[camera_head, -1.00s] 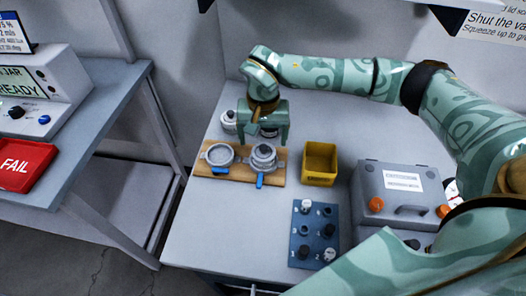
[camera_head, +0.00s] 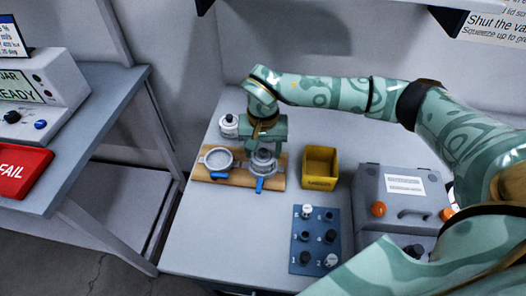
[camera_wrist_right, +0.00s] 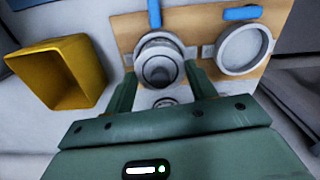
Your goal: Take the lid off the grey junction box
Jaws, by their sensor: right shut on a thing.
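The grey round junction box (camera_head: 265,168) sits on a wooden board (camera_head: 233,182), with a blue handle towards the front. Its grey lid with a dark centre (camera_wrist_right: 160,68) shows between the fingers in the right wrist view. My right gripper (camera_head: 264,150) is directly over the box, pointing down, shut on the lid. The fingers hide part of the lid in the head view; I cannot tell whether it is lifted off the rim. A second round grey fitting (camera_head: 218,160), open on top, is beside it on the left. My left gripper is not in view.
A yellow bin (camera_head: 320,168) stands right of the board. A blue panel with several knobs (camera_head: 315,240) is in front, and a grey case (camera_head: 400,195) is at the right. A white jar (camera_head: 229,126) stands behind the board. The table's front left is clear.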

